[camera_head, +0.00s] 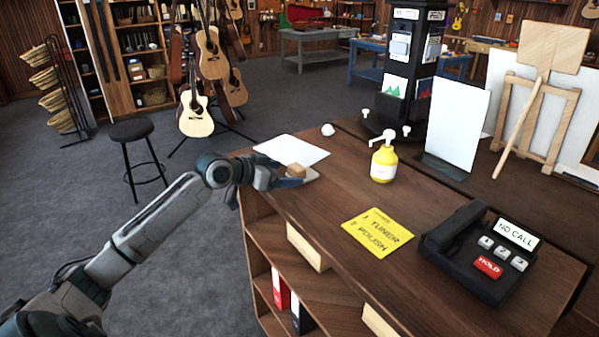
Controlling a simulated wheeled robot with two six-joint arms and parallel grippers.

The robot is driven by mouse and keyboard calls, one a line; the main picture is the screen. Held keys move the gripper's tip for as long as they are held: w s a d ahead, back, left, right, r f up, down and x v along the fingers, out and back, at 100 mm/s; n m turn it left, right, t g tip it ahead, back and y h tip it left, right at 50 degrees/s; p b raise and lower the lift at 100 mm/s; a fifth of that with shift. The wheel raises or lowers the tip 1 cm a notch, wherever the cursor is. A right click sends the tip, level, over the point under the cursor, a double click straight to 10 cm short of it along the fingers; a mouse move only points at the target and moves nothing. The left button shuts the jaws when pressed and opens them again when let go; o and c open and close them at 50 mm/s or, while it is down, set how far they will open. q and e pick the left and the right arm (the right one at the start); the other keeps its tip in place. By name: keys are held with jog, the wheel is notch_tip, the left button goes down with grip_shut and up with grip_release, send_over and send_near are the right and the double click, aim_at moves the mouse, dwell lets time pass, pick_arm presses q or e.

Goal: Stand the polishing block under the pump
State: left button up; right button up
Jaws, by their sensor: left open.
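A small tan-brown block (296,170), which looks like the polishing block, is at the left end of the wooden counter, near the edge of a white sheet. My left gripper (295,180) reaches in from the left and is open right at the block. I cannot tell whether its fingers touch the block, and they partly hide its lower part. The pump (383,161) is a yellow bottle with a white pump head, standing upright on the counter to the right of the block. My right gripper is out of view.
A white sheet (291,149) lies behind the block. A yellow note (377,232) and a black telephone (483,250) lie nearer on the counter (330,205). A small white ball-like thing (328,130) is behind. The counter between block and pump is clear.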

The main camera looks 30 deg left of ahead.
aim_at(292, 170)
pick_arm(q)
jog(key=shift+w+d+p, duration=0.2)
jog(key=shift+w+p, duration=0.1)
jog(key=shift+w, duration=0.05)
jog(key=p+x, duration=0.2)
jog(key=x, duration=0.1)
jog(key=shift+w+r, duration=0.15)
jog(key=shift+w, duration=0.25)
jog(key=shift+w+d+f, duration=0.2)
jog(key=shift+w+f, duration=0.15)
jog(key=shift+w, duration=0.1)
jog(key=c, duration=1.2)
jog(key=shift+r, duration=0.1)
